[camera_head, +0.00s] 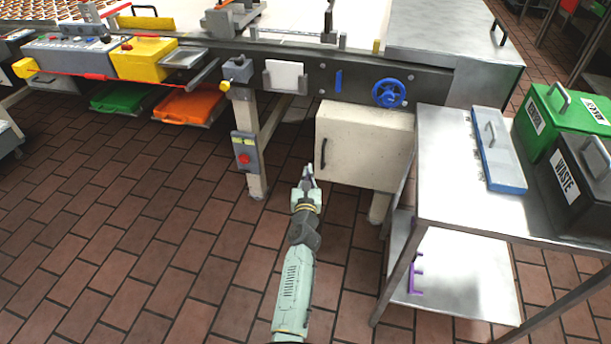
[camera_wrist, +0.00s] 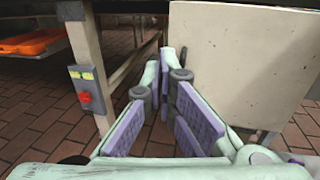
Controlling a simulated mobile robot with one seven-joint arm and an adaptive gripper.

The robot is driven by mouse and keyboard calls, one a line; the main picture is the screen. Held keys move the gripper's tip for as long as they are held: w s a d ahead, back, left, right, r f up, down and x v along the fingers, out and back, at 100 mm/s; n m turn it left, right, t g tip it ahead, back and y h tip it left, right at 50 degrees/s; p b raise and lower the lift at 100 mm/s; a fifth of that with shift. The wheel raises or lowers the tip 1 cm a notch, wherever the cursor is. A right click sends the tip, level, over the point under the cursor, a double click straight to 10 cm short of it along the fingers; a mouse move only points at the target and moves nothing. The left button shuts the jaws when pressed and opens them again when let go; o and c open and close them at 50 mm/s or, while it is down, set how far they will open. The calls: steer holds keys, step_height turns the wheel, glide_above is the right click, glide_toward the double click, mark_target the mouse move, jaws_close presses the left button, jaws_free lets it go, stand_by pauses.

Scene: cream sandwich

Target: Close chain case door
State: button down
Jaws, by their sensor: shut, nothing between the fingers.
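The chain case (camera_head: 375,145) is a cream box under the machine, with its door facing front and a dark upright handle (camera_head: 323,153) near the door's left edge. I cannot tell whether the door stands slightly open. My gripper (camera_head: 308,172) is just left of the case's lower left edge, with its fingertips together and nothing between them. In the wrist view the gripper (camera_wrist: 167,62) points forward with purple finger pads, and the cream panel (camera_wrist: 245,60) fills the upper right, close beside the right finger.
A support leg (camera_head: 253,170) with a red-button switch box (camera_head: 245,152) stands left of my gripper. A metal table (camera_head: 455,185) with a blue-edged case (camera_head: 497,150) and green and black bins stands right. Orange (camera_head: 190,106) and green trays hang far left. The brick floor left is clear.

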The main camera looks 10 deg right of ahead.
steer(key=shift+s+a, duration=0.3)
steer(key=shift+s, duration=0.25)
steer(key=shift+s+a, duration=0.3)
steer(key=shift+s, duration=0.25)
